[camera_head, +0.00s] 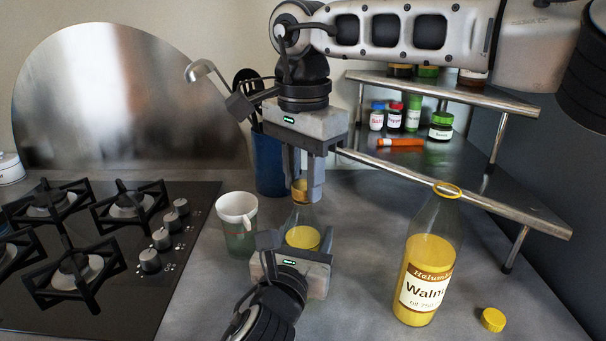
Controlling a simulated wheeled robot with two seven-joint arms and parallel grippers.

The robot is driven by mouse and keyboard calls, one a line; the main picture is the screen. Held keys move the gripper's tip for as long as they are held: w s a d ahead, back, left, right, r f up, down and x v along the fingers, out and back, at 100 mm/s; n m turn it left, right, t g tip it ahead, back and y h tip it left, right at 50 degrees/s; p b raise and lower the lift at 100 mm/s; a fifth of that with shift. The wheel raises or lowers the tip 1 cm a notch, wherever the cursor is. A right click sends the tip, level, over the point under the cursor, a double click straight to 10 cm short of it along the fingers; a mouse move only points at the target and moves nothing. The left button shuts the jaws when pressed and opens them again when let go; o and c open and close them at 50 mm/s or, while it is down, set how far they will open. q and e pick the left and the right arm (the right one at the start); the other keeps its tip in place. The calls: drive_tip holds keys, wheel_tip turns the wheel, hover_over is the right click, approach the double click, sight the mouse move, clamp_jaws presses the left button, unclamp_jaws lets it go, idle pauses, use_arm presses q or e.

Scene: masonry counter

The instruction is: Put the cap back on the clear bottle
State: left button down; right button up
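A small clear bottle (303,238) with yellow contents stands upright on the counter at the middle. A gold-brown cap (300,190) is at its top; whether it is seated is hidden by the fingers. My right gripper (305,185) points down from above, with its fingers closed on both sides of this cap. My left gripper (298,243) reaches in from the front, with its fingers on both sides of the small bottle's body. A larger clear bottle (429,259), labelled walnut oil, stands open at the right. A loose yellow cap (493,319) lies on the counter beside it.
A white-and-green mug (238,224) stands close left of the small bottle. A blue utensil holder (269,163) is behind. A gas hob (95,243) fills the left. A metal corner shelf (460,160) with jars stands at the back right. Bare counter lies between the bottles.

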drive_tip(key=m, duration=2.4)
drive_tip(key=o, duration=1.1)
